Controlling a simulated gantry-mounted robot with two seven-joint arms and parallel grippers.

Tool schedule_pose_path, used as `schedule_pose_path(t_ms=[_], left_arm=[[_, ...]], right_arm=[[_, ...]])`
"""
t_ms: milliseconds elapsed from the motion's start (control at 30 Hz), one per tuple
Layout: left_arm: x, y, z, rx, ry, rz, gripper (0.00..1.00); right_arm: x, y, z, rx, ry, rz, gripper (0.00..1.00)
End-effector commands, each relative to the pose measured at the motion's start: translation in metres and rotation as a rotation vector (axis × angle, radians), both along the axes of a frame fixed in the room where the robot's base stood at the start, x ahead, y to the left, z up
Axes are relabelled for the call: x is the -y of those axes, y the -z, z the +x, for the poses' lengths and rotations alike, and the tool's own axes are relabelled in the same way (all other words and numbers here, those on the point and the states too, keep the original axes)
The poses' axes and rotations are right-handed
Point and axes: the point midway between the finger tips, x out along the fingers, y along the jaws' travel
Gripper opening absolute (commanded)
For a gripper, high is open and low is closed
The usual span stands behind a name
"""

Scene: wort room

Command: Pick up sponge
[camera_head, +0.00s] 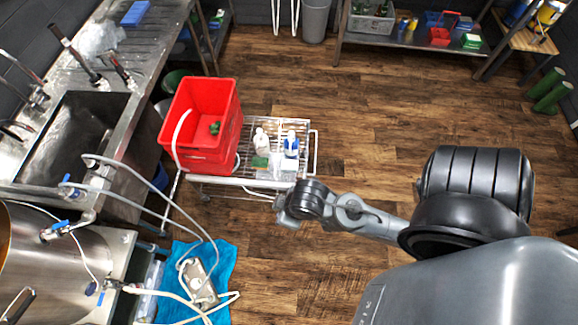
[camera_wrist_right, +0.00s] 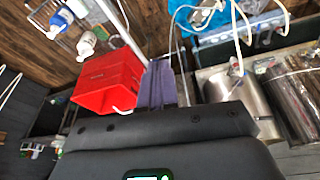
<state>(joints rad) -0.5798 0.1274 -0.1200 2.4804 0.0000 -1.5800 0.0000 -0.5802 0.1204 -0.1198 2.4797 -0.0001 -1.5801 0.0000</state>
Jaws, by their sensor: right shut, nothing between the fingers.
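A flat blue block (camera_head: 135,13), which may be a sponge, lies on the metal draining board at the top left. A small green block (camera_head: 260,162), which may also be a sponge, lies on the wire cart beside a white bottle; I cannot tell which is the task's sponge. My right gripper (camera_head: 288,217) is just off the cart's front edge, apart from both blocks. My left gripper is not in view.
A red crate (camera_head: 205,110) stands on the cart's left end; it also shows in the right wrist view (camera_wrist_right: 105,85). A white bottle (camera_head: 261,141) and a blue-and-white bottle (camera_head: 291,145) stand on the cart (camera_head: 240,182). Hoses hang near the steel sink.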

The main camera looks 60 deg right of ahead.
Motion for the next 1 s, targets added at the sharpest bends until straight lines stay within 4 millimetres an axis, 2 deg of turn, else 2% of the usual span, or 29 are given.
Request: schedule_pose_path(t_ms=[367,833,867,1000], left_arm=[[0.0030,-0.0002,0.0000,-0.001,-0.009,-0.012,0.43],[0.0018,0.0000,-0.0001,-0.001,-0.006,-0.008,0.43],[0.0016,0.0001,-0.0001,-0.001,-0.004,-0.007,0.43],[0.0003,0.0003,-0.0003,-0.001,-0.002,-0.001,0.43]], right_arm=[[-0.0013,-0.0003,0.0002,0.000,0.004,0.005,0.00],[0.0003,-0.0002,0.0002,0.000,-0.002,-0.002,0.72],[0.0005,-0.0001,0.0001,0.000,-0.002,-0.003,0.76],[0.0012,-0.0001,0.0002,0.001,-0.004,-0.005,0.76]])
